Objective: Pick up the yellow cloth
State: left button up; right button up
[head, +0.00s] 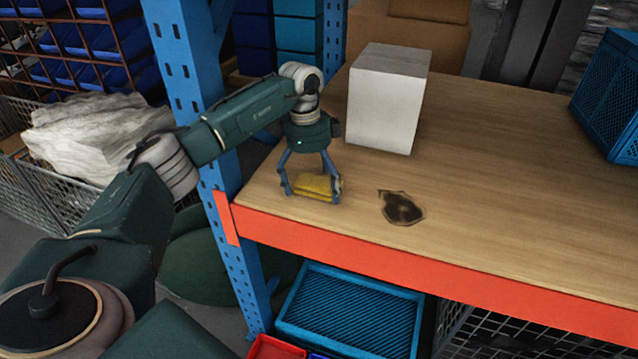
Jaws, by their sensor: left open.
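The yellow cloth (316,187) lies folded on the wooden shelf top, near its front left corner. My left gripper (312,194) points down over the cloth, with one finger on each side of it. The fingers are open, and I cannot tell whether they touch the cloth. The cloth appears to rest on the wood. My right gripper is not in view.
A white box (385,105) stands just behind and right of the cloth. A dark stain (401,208) marks the wood to the right. A blue crate (612,95) sits far right. A blue upright (190,75) rises at left. The shelf's middle is clear.

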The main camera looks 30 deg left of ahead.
aim_at(317, 185)
pick_arm(q)
jog(key=c, duration=1.2)
jog(key=shift+o, duration=0.2)
jog(key=shift+r, duration=0.3)
notch_tip(317, 185, up, 10)
jog(key=b, duration=0.2)
jog(key=shift+f, duration=0.25)
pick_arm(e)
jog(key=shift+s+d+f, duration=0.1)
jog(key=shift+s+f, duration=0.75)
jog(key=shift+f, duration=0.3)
